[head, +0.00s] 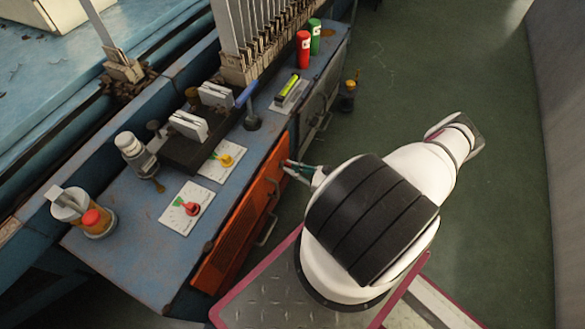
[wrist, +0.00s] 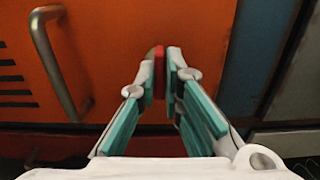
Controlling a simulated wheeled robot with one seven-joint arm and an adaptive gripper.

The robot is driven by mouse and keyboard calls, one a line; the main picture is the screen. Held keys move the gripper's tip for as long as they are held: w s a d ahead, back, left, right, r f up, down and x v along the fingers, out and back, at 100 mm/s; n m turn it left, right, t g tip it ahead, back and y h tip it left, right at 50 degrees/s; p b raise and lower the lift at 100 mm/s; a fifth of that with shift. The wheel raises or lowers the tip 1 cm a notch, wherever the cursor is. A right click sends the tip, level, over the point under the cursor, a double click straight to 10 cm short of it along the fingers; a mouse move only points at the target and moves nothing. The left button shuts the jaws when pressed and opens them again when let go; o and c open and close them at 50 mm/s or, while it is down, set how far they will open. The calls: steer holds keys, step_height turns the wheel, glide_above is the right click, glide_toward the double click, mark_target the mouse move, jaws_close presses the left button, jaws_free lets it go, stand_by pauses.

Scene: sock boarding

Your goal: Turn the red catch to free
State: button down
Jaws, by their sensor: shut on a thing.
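The red catch (wrist: 160,73) shows in the wrist view as a narrow upright red piece at the edge of the orange door (wrist: 112,45). My gripper (wrist: 168,72), with teal-sided fingers, is shut on it. The fingers cover much of the catch. In the head view my gripper (head: 287,164) is at the upper right edge of the orange door (head: 238,230).
A curved metal handle (wrist: 52,62) stands out from the door left of my gripper. The blue bench above bears a red knob (head: 192,208) on a white plate, a yellow knob (head: 226,160), and red and green cylinders (head: 303,50). Green floor lies open to the right.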

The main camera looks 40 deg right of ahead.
steer(key=shift+w, duration=0.1)
stand_by(0.3)
steer(key=c, duration=1.7)
jaws_free()
steer(key=v, duration=1.2)
